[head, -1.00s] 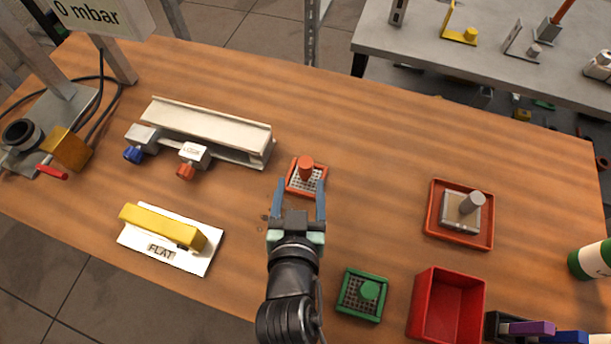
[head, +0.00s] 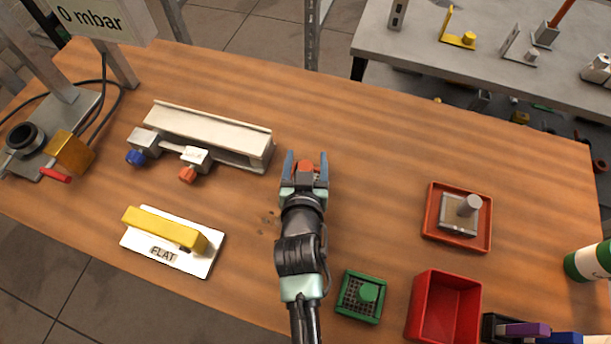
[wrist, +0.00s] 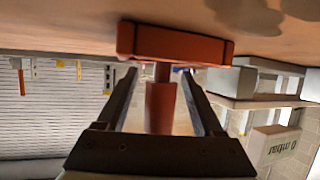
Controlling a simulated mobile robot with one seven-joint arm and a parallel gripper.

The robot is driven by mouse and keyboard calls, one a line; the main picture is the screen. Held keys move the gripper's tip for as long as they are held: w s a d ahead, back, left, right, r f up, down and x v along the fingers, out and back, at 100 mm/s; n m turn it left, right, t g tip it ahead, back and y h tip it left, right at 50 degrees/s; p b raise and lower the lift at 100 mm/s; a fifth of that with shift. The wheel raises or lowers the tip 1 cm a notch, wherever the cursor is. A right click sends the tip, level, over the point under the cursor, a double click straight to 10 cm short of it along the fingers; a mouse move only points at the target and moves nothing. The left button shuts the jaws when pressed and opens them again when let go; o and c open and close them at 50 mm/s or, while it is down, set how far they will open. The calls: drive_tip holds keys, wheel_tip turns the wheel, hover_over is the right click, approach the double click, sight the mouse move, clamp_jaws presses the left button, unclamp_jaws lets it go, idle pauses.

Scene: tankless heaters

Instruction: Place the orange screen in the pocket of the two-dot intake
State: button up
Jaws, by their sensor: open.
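The orange screen, a small square with an upright round handle, lies on the wooden table. In the head view only its orange handle (head: 306,166) shows between my fingers. In the wrist view its orange frame (wrist: 175,43) and handle (wrist: 160,105) show. My gripper (head: 306,160) is open, with one finger on each side of the handle. In the wrist view the fingers (wrist: 160,78) stand apart from the handle. A pale rail-like unit (head: 208,130) at the back left carries blocks with a blue knob (head: 136,158) and an orange-red knob (head: 188,175). No two-dot marking is readable.
A green screen (head: 360,297) and a red bin (head: 446,305) are at the front right. A red tray (head: 428,231) holds a grey plate with a post. A yellow-handled FLAT block (head: 165,235) is at the left.

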drive_tip(key=shift+c, duration=0.3)
clamp_jaws()
